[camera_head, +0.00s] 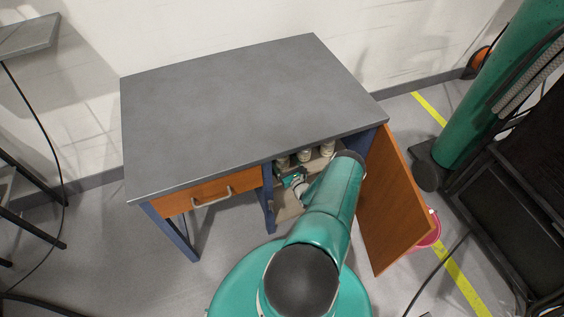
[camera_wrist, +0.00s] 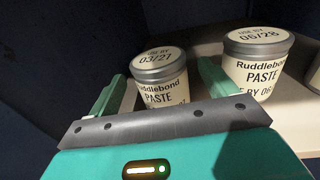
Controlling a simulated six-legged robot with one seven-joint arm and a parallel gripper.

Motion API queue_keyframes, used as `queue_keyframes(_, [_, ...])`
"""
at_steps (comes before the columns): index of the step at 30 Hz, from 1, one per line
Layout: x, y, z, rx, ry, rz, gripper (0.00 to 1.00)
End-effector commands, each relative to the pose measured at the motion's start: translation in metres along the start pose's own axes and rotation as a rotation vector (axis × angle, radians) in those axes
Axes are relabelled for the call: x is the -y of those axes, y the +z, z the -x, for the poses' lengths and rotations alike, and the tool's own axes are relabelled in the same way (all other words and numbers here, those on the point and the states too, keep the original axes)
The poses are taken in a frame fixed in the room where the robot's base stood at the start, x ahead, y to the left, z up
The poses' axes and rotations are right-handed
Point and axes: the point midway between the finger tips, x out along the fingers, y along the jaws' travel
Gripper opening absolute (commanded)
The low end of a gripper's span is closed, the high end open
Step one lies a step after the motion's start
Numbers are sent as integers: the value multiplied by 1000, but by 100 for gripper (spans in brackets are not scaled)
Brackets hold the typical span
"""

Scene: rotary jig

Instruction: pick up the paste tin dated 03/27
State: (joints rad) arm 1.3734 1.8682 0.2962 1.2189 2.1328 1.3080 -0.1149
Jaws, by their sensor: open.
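The paste tin dated 03/27 (camera_wrist: 160,82) shows in the wrist view, upright, with a grey lid rim and a cream Ruddlebond PASTE label. The last digit of its lid date is slightly unclear. My gripper (camera_wrist: 163,76) is open, with one green finger on each side of this tin. I cannot tell whether either finger touches it. The tin's lower part is hidden behind my gripper's grey front edge. In the head view my gripper (camera_head: 293,179) reaches into the desk's open cupboard, in front of the tins.
A tin dated 06/28 (camera_wrist: 258,66) stands close right of my right finger; another tin (camera_wrist: 315,76) is cut off at the right edge. The tins stand on a pale shelf (camera_wrist: 204,52). The desk top (camera_head: 240,105) overhangs the cupboard, and its open orange door (camera_head: 392,205) stands right of my arm.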

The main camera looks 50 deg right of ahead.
Motion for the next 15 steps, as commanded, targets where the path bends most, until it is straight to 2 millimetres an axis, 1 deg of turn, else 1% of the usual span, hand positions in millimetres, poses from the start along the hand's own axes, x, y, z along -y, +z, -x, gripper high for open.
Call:
queue_keyframes(1, [-2, 1, -10, 2, 3, 3, 84])
queue_keyframes(3, [-1, 1, -20, 1, 2, 1, 84])
queue_keyframes(6, [-1, 1, -28, 1, 1, 0, 84])
queue_keyframes(13, [-1, 1, -30, 1, 0, 0, 84])
queue_keyframes(14, [-1, 1, -30, 1, 0, 0, 80])
queue_keyframes(15, [0, 1, -30, 1, 0, 0, 73])
